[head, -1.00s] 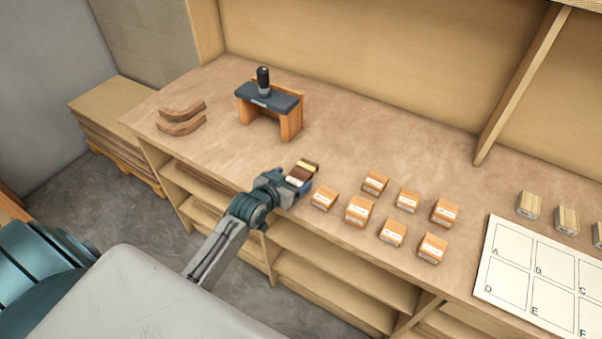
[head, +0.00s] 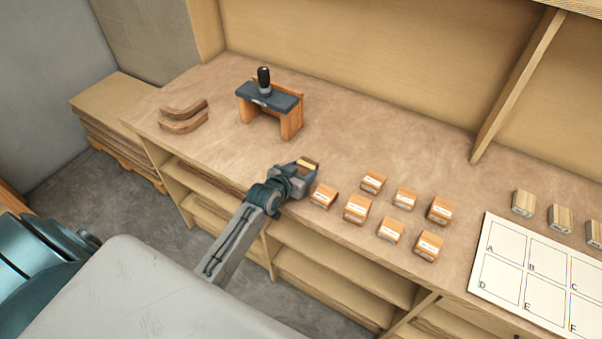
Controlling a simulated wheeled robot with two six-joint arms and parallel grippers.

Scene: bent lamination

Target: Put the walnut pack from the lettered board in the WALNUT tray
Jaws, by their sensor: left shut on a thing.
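My left gripper (head: 303,171) is over the front edge of the bench, shut on a small dark brown pack (head: 309,163) with a light band. The gripper hides most of this pack, and I cannot tell whether it touches the bench. The lettered board (head: 508,262) is a white sheet at the right with cells marked A to F; the cells in view are empty. Several small orange-brown wooden blocks or boxes with white labels (head: 356,208) stand just right of the gripper. Their labels are too small to read, so I cannot pick out the WALNUT tray. My right gripper is out of view.
A wooden stand with a dark top and black knob (head: 268,100) is behind the gripper. Two curved wood pieces (head: 183,115) lie at the back left. Several pale blocks (head: 523,203) stand behind the board. A divider (head: 517,85) rises at the right. The bench middle is clear.

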